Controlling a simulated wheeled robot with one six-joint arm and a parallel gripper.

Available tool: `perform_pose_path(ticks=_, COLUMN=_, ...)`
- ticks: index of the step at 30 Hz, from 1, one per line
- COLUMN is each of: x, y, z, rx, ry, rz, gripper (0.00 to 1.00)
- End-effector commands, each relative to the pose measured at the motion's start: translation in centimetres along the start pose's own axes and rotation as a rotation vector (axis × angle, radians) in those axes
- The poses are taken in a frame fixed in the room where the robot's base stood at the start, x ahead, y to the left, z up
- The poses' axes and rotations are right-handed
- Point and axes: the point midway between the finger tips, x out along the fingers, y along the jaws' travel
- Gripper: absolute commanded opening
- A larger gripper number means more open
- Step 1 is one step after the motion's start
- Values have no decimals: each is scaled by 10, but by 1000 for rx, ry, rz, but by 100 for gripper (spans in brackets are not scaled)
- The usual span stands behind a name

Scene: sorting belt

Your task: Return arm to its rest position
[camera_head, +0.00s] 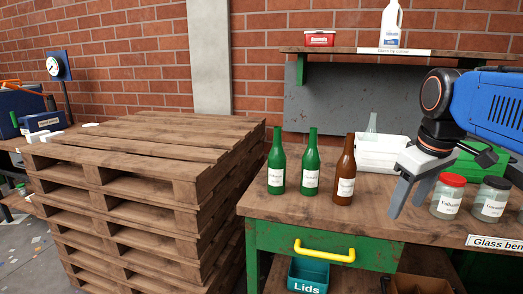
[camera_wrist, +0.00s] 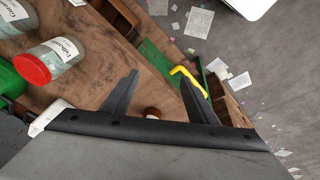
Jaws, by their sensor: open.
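My arm reaches in from the right in the head view, with its blue and dark links over the bench. My gripper (camera_head: 408,200) points down above the front part of the wooden bench, between the brown bottle (camera_head: 344,180) and the red-lidded jar (camera_head: 447,197). Its two fingers are apart. In the wrist view my gripper (camera_wrist: 158,82) also shows spread fingers with nothing held between them. The red-lidded jar (camera_wrist: 62,52) lies to the left of the fingers there. A small brown round top shows at the lower edge between the fingers.
Two green bottles (camera_head: 276,165) stand left of the brown one. A black-lidded jar (camera_head: 490,200), a white bin (camera_head: 378,155) and a green bin (camera_head: 470,165) are near the gripper. A shelf (camera_head: 450,55) hangs above. A pallet stack (camera_head: 150,170) stands left. The yellow drawer handle (camera_head: 325,253) juts out front.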

Motion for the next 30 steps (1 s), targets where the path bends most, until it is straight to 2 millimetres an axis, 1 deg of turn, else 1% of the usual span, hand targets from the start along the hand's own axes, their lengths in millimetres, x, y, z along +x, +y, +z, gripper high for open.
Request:
perform_pose_path(ticks=1, x=11, y=-13, z=15, rx=32, ry=14, rz=4, gripper=53)
perform_pose_path(ticks=5, x=42, y=-39, z=47, rx=129, ry=53, rz=11, gripper=53)
perform_pose_path(ticks=9, x=78, y=-66, z=82, rx=233, ry=96, rz=13, gripper=53)
perform_pose_path(ticks=12, x=101, y=-81, z=103, rx=297, ry=122, rz=10, gripper=53)
perform_pose_path(ticks=15, x=119, y=-92, z=119, rx=346, ry=143, rz=7, gripper=53)
perform_pose_path(ticks=18, x=131, y=-98, z=128, rx=377, ry=155, rz=5, gripper=53)
perform_pose_path(ticks=21, x=136, y=-101, z=133, rx=391, ry=162, rz=3, gripper=53)
perform_pose_path(ticks=30, x=136, y=-101, z=133, rx=393, ry=162, rz=3, gripper=53)
